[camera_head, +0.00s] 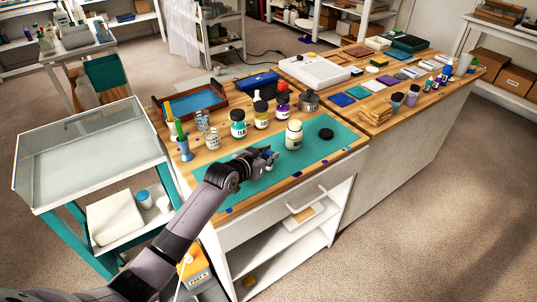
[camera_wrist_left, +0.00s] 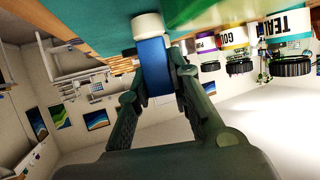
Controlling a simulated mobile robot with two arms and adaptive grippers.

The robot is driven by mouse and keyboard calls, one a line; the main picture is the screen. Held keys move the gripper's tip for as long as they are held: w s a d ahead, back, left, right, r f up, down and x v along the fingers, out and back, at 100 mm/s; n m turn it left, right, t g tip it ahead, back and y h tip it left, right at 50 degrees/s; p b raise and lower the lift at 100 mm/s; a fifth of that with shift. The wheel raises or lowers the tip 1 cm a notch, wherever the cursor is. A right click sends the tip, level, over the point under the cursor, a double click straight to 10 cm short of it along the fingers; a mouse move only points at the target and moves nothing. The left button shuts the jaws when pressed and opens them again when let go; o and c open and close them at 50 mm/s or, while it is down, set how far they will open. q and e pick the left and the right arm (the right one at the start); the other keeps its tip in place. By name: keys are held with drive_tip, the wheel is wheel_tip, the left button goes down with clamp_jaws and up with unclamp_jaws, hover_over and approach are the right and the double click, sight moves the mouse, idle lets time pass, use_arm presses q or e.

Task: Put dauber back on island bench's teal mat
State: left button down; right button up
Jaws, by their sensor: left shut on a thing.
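The teal mat (camera_head: 325,152) lies on the near part of the island bench's wooden top. My left gripper (camera_head: 262,156) is low over the mat's left part, shut on the dauber (camera_head: 270,154), which is mostly hidden by the fingers in the head view. In the left wrist view, the dauber (camera_wrist_left: 153,58) is a blue body with a white end, held between the fingertips of my left gripper (camera_wrist_left: 158,88). The white end is close to the teal surface (camera_wrist_left: 205,12); I cannot tell whether it touches. My right gripper is not in view.
A cream jar (camera_head: 294,135) and a black disc (camera_head: 326,134) are on the mat, right of the gripper. Labelled teal (camera_head: 238,124), gold (camera_head: 261,114) and purple (camera_head: 282,105) bottles stand behind. The mat's front right part is mostly clear. A glass-topped cart (camera_head: 92,160) stands left.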

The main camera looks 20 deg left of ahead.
use_arm(q)
drive_tip(key=shift+f, duration=0.15)
drive_tip(key=c, duration=1.5)
unclamp_jaws()
drive_tip(key=shift+o, duration=0.2)
drive_tip(key=shift+r, duration=0.2)
drive_tip(key=v, duration=1.2)
